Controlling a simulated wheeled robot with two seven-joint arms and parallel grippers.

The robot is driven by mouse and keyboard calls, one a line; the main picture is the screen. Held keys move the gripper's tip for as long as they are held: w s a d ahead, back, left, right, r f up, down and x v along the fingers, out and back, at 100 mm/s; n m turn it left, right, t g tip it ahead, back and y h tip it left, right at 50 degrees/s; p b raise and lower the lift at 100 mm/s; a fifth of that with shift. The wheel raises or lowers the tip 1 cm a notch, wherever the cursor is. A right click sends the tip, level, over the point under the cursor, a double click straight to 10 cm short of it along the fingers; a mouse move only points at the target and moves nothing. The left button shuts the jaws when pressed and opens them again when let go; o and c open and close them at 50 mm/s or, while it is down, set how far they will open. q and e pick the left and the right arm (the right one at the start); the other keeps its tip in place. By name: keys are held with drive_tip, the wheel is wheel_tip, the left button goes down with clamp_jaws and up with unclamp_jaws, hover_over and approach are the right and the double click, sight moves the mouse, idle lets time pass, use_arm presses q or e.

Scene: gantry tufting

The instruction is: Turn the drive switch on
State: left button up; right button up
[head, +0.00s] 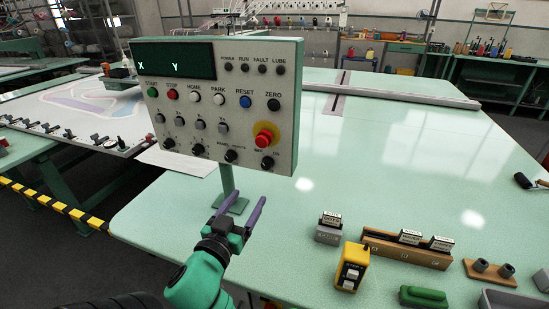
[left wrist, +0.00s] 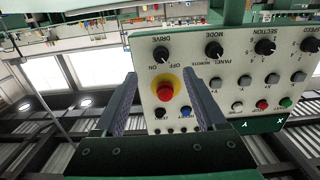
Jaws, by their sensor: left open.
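The control panel (head: 218,105) stands on a green post at the table's left part, with a dark display showing X and Y. The drive switch (head: 267,162) is the black knob at the panel's lower right, below the red emergency stop (head: 264,139). In the left wrist view, upside down, the drive switch (left wrist: 161,54) is at upper left, marked DRIVE, ON and OFF; its pointer setting is too small to tell. My left gripper (head: 241,198) is open and empty below the panel, fingers pointing up, apart from the switch. Its fingers (left wrist: 162,92) flank the emergency stop in the wrist view.
The mode knob (head: 231,156) sits left of the drive switch. A yellow pendant (head: 350,268), a wooden block holder (head: 405,249) and a green-topped box (head: 423,297) lie on the table at lower right. The pale green tabletop (head: 390,165) behind is mostly clear.

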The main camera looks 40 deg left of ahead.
sight(266, 167)
use_arm(q)
drive_tip(key=x, duration=0.2)
drive_tip(key=r+b+x, duration=0.1)
drive_tip(key=x, duration=0.5)
drive_tip(key=shift+w+a+r, duration=0.15)
drive_tip(key=shift+r, duration=0.1)
drive_tip(key=x, duration=0.4)
drive_tip(key=shift+f, duration=0.1)
drive_tip(key=shift+w, duration=0.1)
drive_tip(key=shift+f, duration=0.1)
clamp_jaws()
use_arm(e)
drive_tip(key=shift+s+d+f, duration=0.25)
drive_tip(key=shift+s, duration=0.35)
drive_tip(key=shift+s+d+f, duration=0.2)
drive_tip(key=shift+s, duration=0.35)
